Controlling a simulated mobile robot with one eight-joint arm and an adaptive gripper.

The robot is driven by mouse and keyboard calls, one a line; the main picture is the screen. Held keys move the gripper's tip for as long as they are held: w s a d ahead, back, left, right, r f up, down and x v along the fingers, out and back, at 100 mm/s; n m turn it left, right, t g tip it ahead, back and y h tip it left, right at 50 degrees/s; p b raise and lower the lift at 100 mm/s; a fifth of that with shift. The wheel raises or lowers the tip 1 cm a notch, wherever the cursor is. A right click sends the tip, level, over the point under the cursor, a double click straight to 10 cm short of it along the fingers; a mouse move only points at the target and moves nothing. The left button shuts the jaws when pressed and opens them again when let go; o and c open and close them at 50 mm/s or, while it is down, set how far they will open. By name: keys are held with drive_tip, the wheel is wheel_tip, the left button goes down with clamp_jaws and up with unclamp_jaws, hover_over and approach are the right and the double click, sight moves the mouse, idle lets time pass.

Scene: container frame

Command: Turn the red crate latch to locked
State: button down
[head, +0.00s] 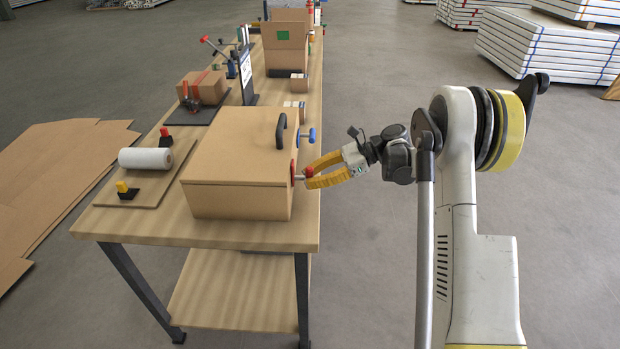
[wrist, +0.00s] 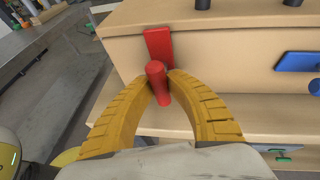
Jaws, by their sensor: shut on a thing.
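The crate (head: 238,160) is a tan box with a lid, standing on the near part of the workbench. The red latch (wrist: 158,45) is on its side wall, with a red plate and a red knob (wrist: 157,80) sticking out. My gripper (head: 308,177) reaches in from the right of the crate in the head view. In the wrist view its two yellow fingers (wrist: 163,88) are shut on the red knob, one on each side. In the head view the fingers partly hide the latch. I cannot tell the locked mark.
A blue handle (head: 307,137) sits on the same crate side, farther back. A black handle (head: 281,131) is on top of the crate. A white roll (head: 146,158) and a yellow-topped block (head: 124,188) lie to the left. The floor right of the workbench (head: 210,233) is clear around my arm.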

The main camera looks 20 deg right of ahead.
idle(0.4)
drive_tip(key=c, duration=1.3)
unclamp_jaws()
drive_tip(key=shift+d, duration=0.1)
drive_tip(key=v, duration=1.1)
drive_tip(key=shift+d, duration=0.4)
drive_tip(key=shift+r, duration=0.15)
